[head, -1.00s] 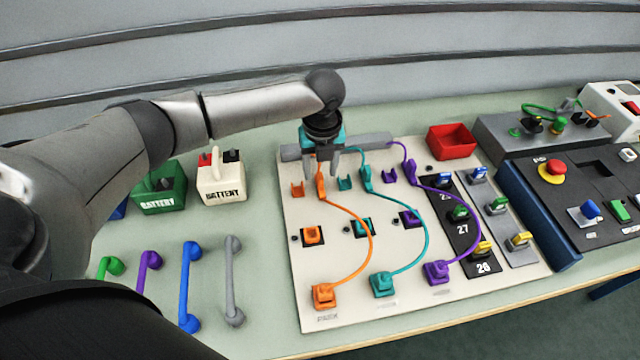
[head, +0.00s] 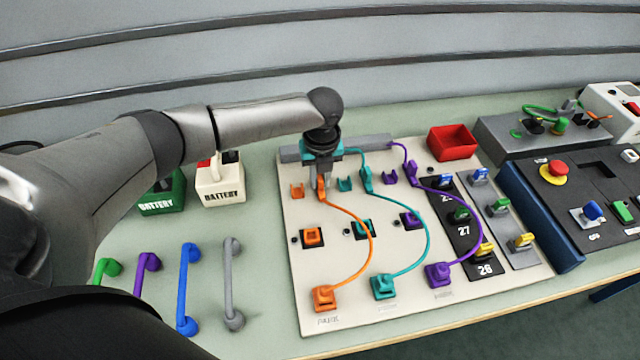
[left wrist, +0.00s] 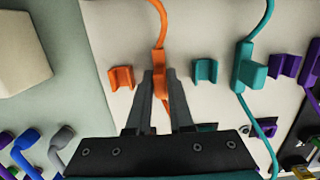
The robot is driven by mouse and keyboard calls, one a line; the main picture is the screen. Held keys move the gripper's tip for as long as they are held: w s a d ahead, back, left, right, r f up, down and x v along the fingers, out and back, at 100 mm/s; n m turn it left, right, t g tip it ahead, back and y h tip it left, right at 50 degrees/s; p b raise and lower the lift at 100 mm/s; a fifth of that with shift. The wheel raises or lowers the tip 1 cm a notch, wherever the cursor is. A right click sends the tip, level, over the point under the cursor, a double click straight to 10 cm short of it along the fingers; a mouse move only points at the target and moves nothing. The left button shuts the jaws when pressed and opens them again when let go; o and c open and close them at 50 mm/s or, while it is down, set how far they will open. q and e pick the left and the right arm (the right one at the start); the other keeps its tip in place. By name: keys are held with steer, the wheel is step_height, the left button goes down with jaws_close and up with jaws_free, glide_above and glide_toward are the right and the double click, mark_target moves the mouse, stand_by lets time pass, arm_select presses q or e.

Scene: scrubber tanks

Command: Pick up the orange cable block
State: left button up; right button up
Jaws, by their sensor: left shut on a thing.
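The orange cable block (head: 321,190) stands at the upper end of the orange cable on the white board (head: 300,263). My left gripper (head: 321,180) reaches down over it from above and is shut on it. In the left wrist view the two dark fingers (left wrist: 160,95) pinch the orange block (left wrist: 159,88), with orange showing between and just beyond them. The cable runs down to an orange socket piece (head: 323,296) near the front. An empty orange holder (head: 297,190) sits left of the block. My right gripper is not in view.
A teal cable block (head: 365,182) and teal holder (left wrist: 205,71) stand close to the right. A purple cable block (head: 411,170) is further right. Battery boxes (head: 220,184) and coloured handles (head: 188,285) lie left; a red bin (head: 452,142) stands behind.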

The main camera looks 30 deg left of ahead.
arm_select(q)
steer(key=shift+r, duration=0.15)
jaws_close()
step_height(320, 180, up, 19)
steer(key=p, duration=0.3)
glide_above(321, 176)
steer(key=shift+f, duration=2.65)
steer(key=s+a+p, duration=0.1)
steer(key=a, duration=0.1)
steer(key=s+a+f+p, duration=0.1)
steer(key=s+a+p, duration=0.1)
steer(key=shift+s+f, duration=0.2)
